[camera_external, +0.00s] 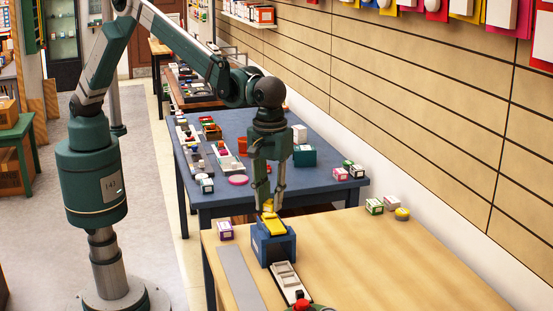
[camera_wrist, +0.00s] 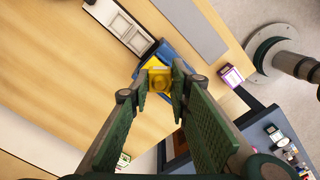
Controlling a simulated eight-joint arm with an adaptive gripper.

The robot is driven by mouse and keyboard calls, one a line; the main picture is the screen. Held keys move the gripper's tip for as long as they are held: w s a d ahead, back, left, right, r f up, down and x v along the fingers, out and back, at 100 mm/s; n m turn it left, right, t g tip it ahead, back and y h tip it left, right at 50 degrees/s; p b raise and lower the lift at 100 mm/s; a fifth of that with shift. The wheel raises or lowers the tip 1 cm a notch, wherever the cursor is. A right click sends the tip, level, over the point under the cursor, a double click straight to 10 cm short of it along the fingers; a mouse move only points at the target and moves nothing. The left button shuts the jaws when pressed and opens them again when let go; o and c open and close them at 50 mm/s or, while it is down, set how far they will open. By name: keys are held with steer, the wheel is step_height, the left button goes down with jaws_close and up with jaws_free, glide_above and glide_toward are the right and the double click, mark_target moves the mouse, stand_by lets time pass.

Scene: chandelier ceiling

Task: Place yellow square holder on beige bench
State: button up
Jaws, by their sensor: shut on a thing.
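The yellow square holder (camera_external: 273,225) shows at the top of a blue box (camera_external: 270,250), below my gripper (camera_external: 268,207). In the wrist view, the yellow holder (camera_wrist: 158,82) sits between the two fingertips of my gripper (camera_wrist: 161,74), which is shut on it. The blue box (camera_wrist: 182,50) shows behind it. I cannot tell whether the holder touches the blue box or is just above it. The blue box stands on the beige bench (camera_external: 400,265), near its left end; the bench also shows in the wrist view (camera_wrist: 60,90).
A white tray (camera_external: 288,283) lies in front of the blue box, and a grey strip (camera_external: 240,280) lies to its left. A small purple box (camera_external: 225,230) stands at the bench's back left. The bench's right side is clear.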

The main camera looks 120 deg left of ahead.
glide_above(259, 274)
steer(key=shift+r, duration=0.2)
steer(key=shift+f, duration=0.15)
step_height(259, 274, down, 13)
steer(key=shift+f+b, duration=0.1)
steer(key=shift+b, duration=0.35)
stand_by(0.5)
steer(key=shift+f, duration=2.25)
steer(key=shift+f, duration=0.1)
steer(key=o, duration=0.4)
steer(key=shift+b, duration=0.3)
steer(key=shift+o, duration=0.8)
